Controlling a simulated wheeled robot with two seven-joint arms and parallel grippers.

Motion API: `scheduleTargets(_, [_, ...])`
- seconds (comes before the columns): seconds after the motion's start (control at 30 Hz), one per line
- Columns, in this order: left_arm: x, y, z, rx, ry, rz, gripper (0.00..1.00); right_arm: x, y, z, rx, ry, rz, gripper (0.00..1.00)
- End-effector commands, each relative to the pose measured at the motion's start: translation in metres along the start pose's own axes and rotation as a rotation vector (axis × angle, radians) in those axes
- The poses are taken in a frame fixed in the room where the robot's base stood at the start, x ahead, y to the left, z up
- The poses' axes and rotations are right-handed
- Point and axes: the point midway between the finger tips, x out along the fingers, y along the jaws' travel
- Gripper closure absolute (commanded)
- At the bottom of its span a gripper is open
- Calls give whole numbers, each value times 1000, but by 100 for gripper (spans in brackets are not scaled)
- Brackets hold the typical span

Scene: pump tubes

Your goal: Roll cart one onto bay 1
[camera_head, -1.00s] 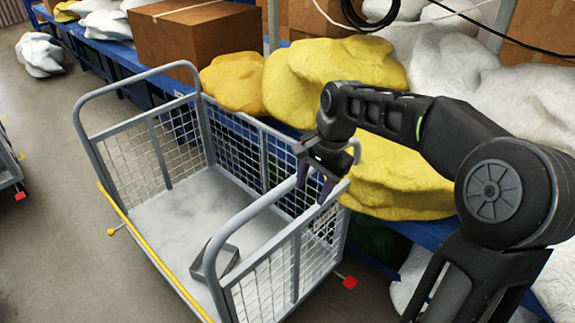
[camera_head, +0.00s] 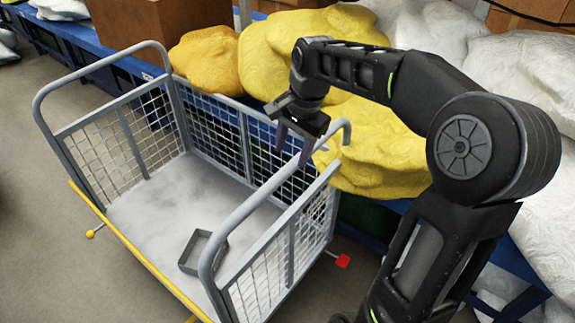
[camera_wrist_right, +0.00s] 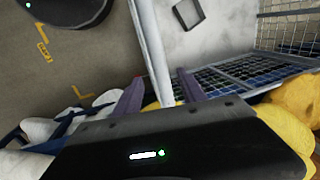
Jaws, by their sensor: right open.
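A grey wire-mesh cart (camera_head: 128,222) with tubular end rails and a yellow front edge stands on the floor in the head view. I cannot read a number on it. My right gripper (camera_head: 292,148) is at the cart's near right end rail (camera_head: 240,212). In the right wrist view the gripper (camera_wrist_right: 163,92) is open, its purple fingers on either side of the grey rail (camera_wrist_right: 152,50); I cannot tell whether they touch it. My left gripper is out of view. No bay marking is clearly identifiable as bay 1.
A small grey open frame (camera_head: 203,252) lies on the cart's bed. A blue shelf (camera_head: 95,50) with yellow sacks (camera_head: 310,45), white sacks (camera_head: 435,40) and a cardboard box (camera_head: 150,28) runs close behind the cart. Clear floor (camera_head: 45,270) lies left. Yellow floor marks (camera_wrist_right: 43,50) show in the wrist view.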

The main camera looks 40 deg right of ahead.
Motion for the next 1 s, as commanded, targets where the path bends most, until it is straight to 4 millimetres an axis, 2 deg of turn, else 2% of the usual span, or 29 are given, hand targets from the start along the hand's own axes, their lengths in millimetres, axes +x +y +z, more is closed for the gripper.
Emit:
scheduleTargets(0.2, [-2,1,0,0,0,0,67,35,1,1,-1,-5,4,51])
scheduleTargets(0.4, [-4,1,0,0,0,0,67,58,1,1,0,-3,2,51])
scheduleTargets(0.73, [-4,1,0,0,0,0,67,63,0,0,0,-1,0,51])
scheduleTargets(1.0, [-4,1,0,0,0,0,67,63,0,0,0,-1,0,73])
